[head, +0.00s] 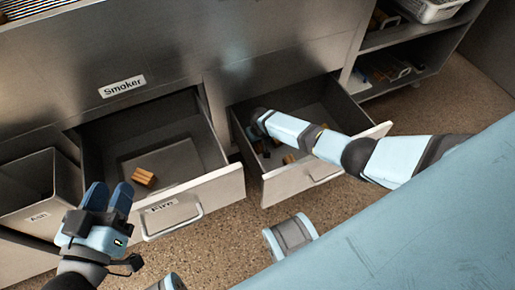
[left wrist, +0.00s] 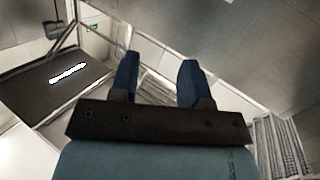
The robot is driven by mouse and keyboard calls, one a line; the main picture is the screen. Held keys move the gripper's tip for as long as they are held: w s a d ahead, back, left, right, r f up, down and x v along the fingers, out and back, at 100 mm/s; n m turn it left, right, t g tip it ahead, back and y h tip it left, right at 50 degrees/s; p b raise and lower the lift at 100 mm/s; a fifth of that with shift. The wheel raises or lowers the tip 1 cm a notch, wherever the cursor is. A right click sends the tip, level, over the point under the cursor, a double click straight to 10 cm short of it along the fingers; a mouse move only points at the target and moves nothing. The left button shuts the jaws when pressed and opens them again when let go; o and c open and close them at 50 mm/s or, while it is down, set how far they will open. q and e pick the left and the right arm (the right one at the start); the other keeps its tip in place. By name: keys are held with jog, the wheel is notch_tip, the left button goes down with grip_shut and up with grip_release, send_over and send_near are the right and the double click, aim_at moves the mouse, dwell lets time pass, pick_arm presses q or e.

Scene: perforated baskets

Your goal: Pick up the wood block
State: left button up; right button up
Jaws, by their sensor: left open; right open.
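A small orange-brown wood block (head: 144,177) lies in the open left drawer labelled Fire (head: 205,184), on its pale floor panel. My left gripper (head: 109,190) is open and empty, left of the block and near the drawer's front left corner. Its two blue fingers stand apart in the left wrist view (left wrist: 158,75), with no block between them. My right arm reaches into the open right drawer (head: 278,186). My right gripper (head: 258,124) is low inside it, and its fingertips are mostly hidden. More brown wood pieces (head: 289,158) lie in that drawer, partly behind the arm.
A metal bin labelled Ash (head: 38,180) stands left of the left drawer. The drawer handles (head: 173,226) stick out at the front. A shelf (head: 405,80) at the upper right holds a white perforated basket (head: 432,9). Speckled floor (head: 215,245) is open in front.

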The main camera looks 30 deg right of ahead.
aim_at(258, 144)
jog(key=f, duration=0.1)
jog(key=f+b, duration=0.2)
jog(key=shift+w+f, duration=0.1)
jog(key=shift+w, duration=0.15)
jog(key=shift+f, duration=0.4)
pick_arm(q)
jog(key=shift+w+a+r+m+t+h, duration=0.15)
jog(key=shift+w+a+m+t+h, duration=0.25)
jog(key=shift+w+m, duration=0.55)
jog(key=shift+s+a, duration=0.1)
pick_arm(e)
jog(key=shift+c, duration=0.5)
jog(key=c, duration=0.9)
jog(key=shift+c, duration=0.2)
